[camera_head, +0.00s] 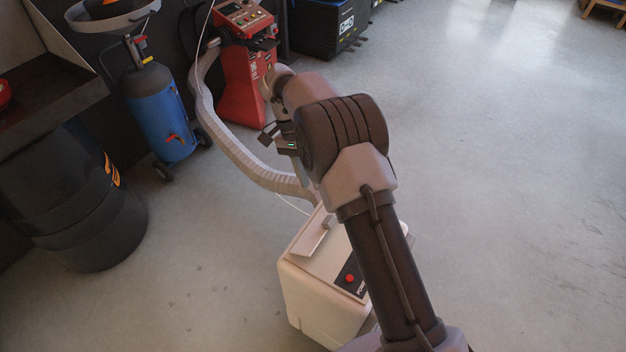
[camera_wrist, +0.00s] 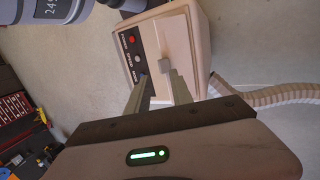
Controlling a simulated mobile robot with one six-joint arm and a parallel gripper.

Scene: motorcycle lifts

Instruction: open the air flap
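A cream box-shaped unit (camera_head: 318,297) stands on the floor, with a pale raised flap-like plate (camera_head: 312,240) on its top. The unit also shows in the wrist view (camera_wrist: 199,40), where a small grey block (camera_wrist: 165,66) sticks out from its panel. I cannot tell if this block is part of the flap. My gripper (camera_wrist: 160,77) is open, its two fingers apart and pointing at the panel. The small block shows just beyond and between the fingertips. I cannot tell if they touch it.
A red button (camera_head: 350,278) sits on the unit's dark control strip. A ribbed hose (camera_head: 237,150) runs from the unit toward a red machine (camera_head: 243,80). A blue tank (camera_head: 157,105) and a black drum (camera_head: 75,205) stand left. The floor on the right is clear.

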